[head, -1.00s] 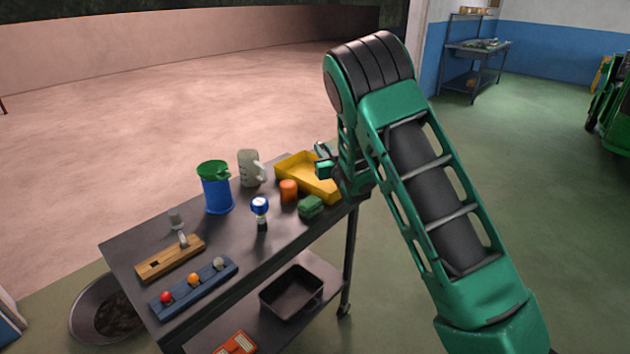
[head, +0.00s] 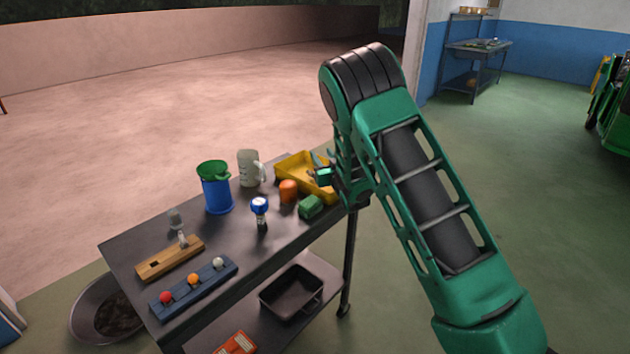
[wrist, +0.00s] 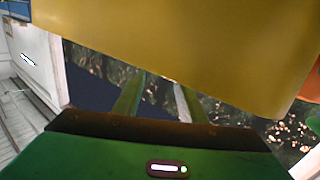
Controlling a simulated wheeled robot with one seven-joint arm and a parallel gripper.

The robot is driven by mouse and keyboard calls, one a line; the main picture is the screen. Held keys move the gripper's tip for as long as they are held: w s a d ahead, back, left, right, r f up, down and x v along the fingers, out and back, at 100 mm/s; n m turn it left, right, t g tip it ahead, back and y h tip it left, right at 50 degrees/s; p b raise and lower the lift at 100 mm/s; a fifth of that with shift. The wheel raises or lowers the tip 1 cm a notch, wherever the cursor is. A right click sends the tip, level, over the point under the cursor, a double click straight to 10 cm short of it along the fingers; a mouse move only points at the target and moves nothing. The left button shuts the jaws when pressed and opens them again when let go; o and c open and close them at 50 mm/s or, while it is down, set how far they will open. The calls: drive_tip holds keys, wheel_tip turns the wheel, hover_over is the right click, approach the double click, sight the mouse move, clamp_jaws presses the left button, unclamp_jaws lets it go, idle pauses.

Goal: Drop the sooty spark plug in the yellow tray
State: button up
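The yellow tray (head: 291,165) is at the far right end of the table in the head view. Its plain yellow side fills the upper part of the wrist view (wrist: 225,40). My gripper (head: 320,168) is low at the tray's right part, with its two fingers apart. The fingers also stand apart in the wrist view, their tips hidden behind the yellow side. I see nothing held between them. I cannot make out a sooty spark plug; the tray's inside is partly hidden. A small pale plug-like piece (head: 183,239) stands in a wooden block (head: 165,262).
The dark table (head: 225,240) also bears a blue can with green top (head: 216,190), a grey mug (head: 248,168), an orange pot (head: 288,190), a green lump (head: 311,207), a blue-topped piece (head: 260,208) and a blue rack (head: 205,290) with coloured balls. A black bin (head: 291,290) sits below.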

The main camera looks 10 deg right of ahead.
drive_tip(key=shift+s, duration=0.15)
drive_tip(key=s, duration=1)
drive_tip(key=shift+s+d, duration=0.2)
drive_tip(key=shift+d, duration=0.25)
